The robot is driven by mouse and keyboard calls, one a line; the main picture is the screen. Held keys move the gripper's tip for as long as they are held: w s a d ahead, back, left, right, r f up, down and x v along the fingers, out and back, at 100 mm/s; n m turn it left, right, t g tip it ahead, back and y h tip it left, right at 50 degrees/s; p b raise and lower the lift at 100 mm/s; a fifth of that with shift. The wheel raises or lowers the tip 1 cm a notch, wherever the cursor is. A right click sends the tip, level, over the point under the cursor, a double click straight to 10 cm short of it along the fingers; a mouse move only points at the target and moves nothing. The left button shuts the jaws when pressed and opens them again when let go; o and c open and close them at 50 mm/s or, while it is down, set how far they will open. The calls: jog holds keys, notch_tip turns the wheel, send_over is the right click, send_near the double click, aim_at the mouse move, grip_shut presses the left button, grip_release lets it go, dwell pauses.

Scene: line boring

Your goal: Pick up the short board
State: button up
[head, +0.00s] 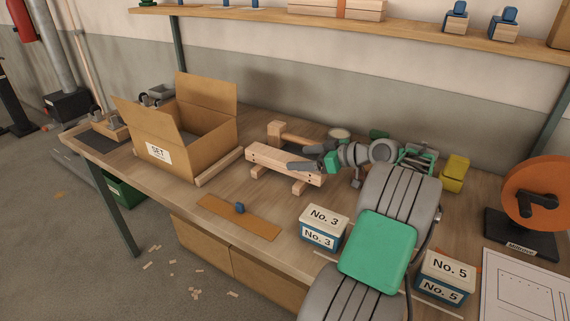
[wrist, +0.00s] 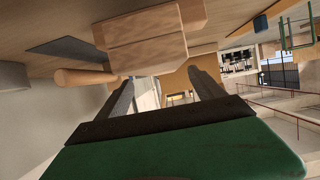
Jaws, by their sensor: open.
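In the wrist view, a pale wooden piece (wrist: 150,40) at the top appears to be this board, close to the fingers. My gripper (head: 287,158) is open, its two grey fingers pointing left at the board's right half and overlapping it in the head view. In the wrist view my gripper (wrist: 163,84) has nothing visible between its fingers. I cannot tell whether the fingers touch the board.
A wooden mallet (head: 277,128) lies just behind the board. An open cardboard box (head: 197,150) and a wooden rod (head: 218,167) are to the left. A flat brown strip with a blue knob (head: 240,208) lies in front. A No. 3 box (head: 323,226) stands nearer.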

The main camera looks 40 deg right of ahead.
aim_at(286, 157)
jog(key=x, duration=0.4)
jog(key=shift+w+a, duration=0.15)
jog(key=shift+c, duration=0.2)
jog(key=c, duration=1.5)
jog(key=shift+c, duration=0.3)
jog(key=shift+r, duration=0.15)
